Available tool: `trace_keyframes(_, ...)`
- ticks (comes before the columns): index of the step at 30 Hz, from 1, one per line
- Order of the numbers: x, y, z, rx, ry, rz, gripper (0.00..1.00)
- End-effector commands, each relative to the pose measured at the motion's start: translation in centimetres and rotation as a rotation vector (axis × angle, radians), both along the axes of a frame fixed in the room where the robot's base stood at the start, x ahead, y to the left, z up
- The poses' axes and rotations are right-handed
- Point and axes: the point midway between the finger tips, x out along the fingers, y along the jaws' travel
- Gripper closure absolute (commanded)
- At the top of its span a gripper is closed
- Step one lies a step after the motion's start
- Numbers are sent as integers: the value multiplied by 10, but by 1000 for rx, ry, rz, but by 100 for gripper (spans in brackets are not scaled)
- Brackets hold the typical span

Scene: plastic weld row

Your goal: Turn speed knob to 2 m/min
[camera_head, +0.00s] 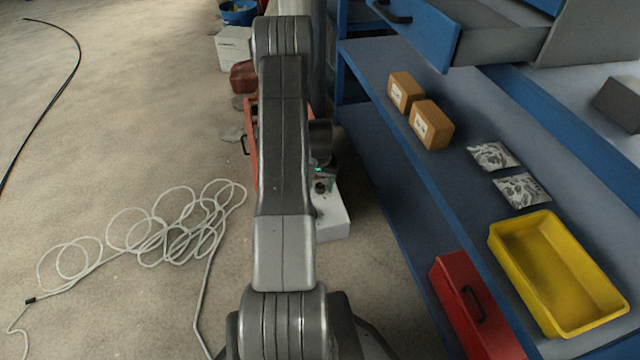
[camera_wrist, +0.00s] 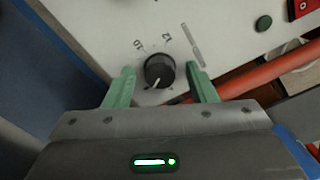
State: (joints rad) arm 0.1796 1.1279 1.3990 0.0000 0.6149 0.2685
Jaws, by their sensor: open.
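In the wrist view, a round black speed knob (camera_wrist: 159,70) with a pale pointer line sits on a white panel (camera_wrist: 105,25). The pointer line faces the lower side of the picture, toward my gripper's body. Printed marks stand above the knob, small and turned. My gripper (camera_wrist: 160,78) is open, with one green finger on each side of the knob. Gaps show between the fingers and the knob; I cannot tell the depth. In the head view, my arm covers most of the white machine (camera_head: 333,214), and the knob's face is not clear.
A green button (camera_wrist: 263,23) and a red switch (camera_wrist: 300,8) sit on the panel's right. An orange-red bar (camera_wrist: 270,78) runs beside it. A blue workbench (camera_head: 390,130) with a yellow bin (camera_head: 507,262) stands at right. A looped white cable (camera_head: 150,232) lies on the floor at left.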

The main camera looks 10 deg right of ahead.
Motion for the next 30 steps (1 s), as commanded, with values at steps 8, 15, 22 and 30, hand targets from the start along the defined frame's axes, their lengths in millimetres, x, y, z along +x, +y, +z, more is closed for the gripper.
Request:
trace_keyframes(8, 0, 0, 0, 0, 0, 0, 88)
trace_keyframes(15, 0, 0, 0, 0, 0, 9, 93)
trace_keyframes(22, 0, 0, 0, 0, -1, 88, 93)
trace_keyframes(30, 1, 0, 0, 0, -1, 298, 93)
